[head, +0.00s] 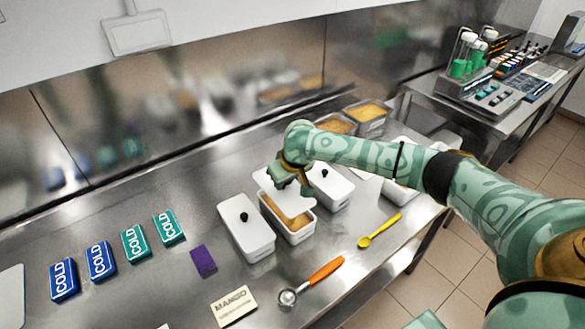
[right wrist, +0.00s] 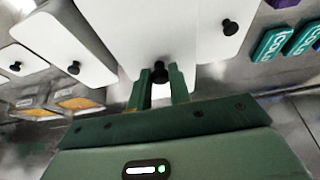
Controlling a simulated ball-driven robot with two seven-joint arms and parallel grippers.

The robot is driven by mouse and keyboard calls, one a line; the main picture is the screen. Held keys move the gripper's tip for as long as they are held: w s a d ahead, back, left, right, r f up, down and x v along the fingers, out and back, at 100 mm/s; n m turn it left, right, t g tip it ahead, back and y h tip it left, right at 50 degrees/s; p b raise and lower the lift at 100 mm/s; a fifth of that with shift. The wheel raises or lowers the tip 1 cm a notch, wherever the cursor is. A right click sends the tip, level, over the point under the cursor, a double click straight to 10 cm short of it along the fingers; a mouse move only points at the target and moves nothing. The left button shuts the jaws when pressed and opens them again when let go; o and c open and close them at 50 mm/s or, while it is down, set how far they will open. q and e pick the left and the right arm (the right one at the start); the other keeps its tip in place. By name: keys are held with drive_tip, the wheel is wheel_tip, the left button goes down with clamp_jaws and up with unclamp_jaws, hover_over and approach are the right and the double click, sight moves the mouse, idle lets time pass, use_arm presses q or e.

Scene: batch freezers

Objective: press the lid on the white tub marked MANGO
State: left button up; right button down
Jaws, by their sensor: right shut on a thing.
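An open white tub (head: 294,238) with orange contents stands on the steel counter, between two lidded white tubs. A card reading MANGO (head: 233,306) lies in front of the tubs; I cannot read any marking on the tub itself. My right gripper (head: 288,186) is shut on the black knob (right wrist: 159,72) of a white lid (head: 299,205). The lid also shows in the right wrist view (right wrist: 135,30). It is over the back part of the open tub, whose orange contents show in front of it. Whether lid and rim touch is hard to tell. My left gripper is out of view.
Lidded tubs stand close on the left (head: 247,232) and right (head: 332,190). An orange-handled scoop (head: 322,272), yellow spoon (head: 380,231) and purple block (head: 203,261) lie nearby. Several COLD packs (head: 101,261) are at left. Metal pans (head: 367,114) stand behind my right arm.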

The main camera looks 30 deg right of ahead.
sight(288, 189)
drive_tip(key=shift+w+d+f, duration=0.25)
drive_tip(key=shift+d+f, duration=0.05)
drive_tip(key=shift+d, duration=0.05)
drive_tip(key=shift+d+f, duration=0.1)
drive_tip(key=shift+f, duration=0.1)
wheel_tip(288, 189, down, 4)
drive_tip(key=b, duration=0.6)
drive_tip(key=shift+w+f, duration=0.1)
drive_tip(key=shift+f, duration=1)
drive_tip(key=shift+s+f+p, duration=0.15)
drive_tip(key=shift+s+p, duration=0.05)
drive_tip(key=shift+p, duration=0.4)
drive_tip(key=shift+p, duration=0.45)
drive_tip(key=shift+f+p, duration=0.1)
drive_tip(key=shift+p, duration=0.4)
idle(0.5)
drive_tip(key=shift+p, duration=0.45)
idle(0.5)
